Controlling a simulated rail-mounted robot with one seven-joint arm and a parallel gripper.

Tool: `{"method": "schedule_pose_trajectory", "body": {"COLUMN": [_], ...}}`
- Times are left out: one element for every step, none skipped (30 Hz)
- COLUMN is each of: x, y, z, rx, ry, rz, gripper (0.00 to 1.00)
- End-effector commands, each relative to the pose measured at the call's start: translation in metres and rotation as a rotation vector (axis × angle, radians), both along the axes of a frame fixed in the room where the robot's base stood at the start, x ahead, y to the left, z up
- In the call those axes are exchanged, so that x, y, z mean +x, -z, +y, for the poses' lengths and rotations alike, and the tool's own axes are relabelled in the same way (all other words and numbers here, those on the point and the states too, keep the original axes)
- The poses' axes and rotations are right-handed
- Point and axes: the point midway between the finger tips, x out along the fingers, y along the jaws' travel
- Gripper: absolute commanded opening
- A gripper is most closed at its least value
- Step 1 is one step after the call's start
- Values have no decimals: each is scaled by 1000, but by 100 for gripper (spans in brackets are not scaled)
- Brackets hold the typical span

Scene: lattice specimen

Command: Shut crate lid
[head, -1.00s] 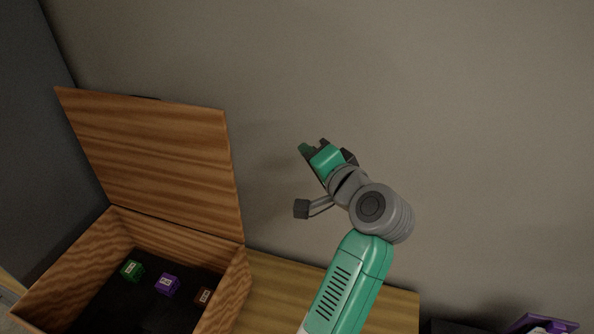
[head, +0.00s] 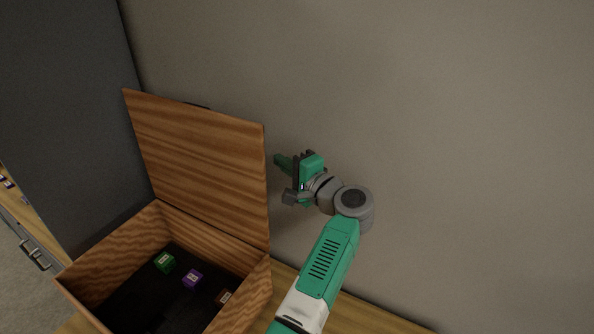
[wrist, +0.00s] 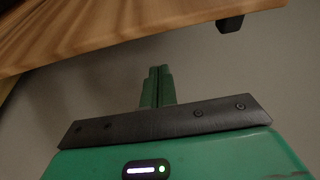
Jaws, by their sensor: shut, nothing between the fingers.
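A wooden crate (head: 236,304) stands at the lower left of the head view. Its lid (head: 200,160) stands open and nearly upright at the crate's back edge, by the wall. My gripper (head: 281,161) is just right of the lid, near its upper right edge, and looks apart from it in the head view. In the wrist view the lid (wrist: 110,30) crosses the top, above and beyond my gripper (wrist: 158,72). The fingers are shut together and hold nothing.
Green (head: 165,262), purple (head: 192,279) and brown (head: 224,297) cubes lie on the crate's dark floor. A grey wall (head: 450,130) rises close behind the lid. The wooden surface (head: 365,318) right of the crate is clear. A drawer handle (head: 34,258) shows at far left.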

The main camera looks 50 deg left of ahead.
Motion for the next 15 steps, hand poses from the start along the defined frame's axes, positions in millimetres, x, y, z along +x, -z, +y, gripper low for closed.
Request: {"method": "schedule_pose_trajectory", "body": {"x": [-1,-4,-9,-12,-15,-19,-23,-25,-29,-31,-33,-35,-36,-37,-37], "y": [-1,-1,-2,-2,-2,-2,-3,-3,-3,-3,-2,-2,-2,-2,-2], "z": [9,5,2,1,0,-2,-3,-4,-5,-6,-7,-8,-9,-9,-9], "rx": [-1,-1,-1,-1,-1,-1,-1,-1,-1,-1,-1,-1,0,0,0], "ry": [-3,0,1,1,1,1,0,0,0,0,1,0,0,1,1], "rz": [1,0,-1,-1,-1,-1,-1,-1,-2,-1,-1,0,0,-1,-1], "gripper": [0,0,0,0,0,0,0,0,0,0,0,0,0,0,0]}}
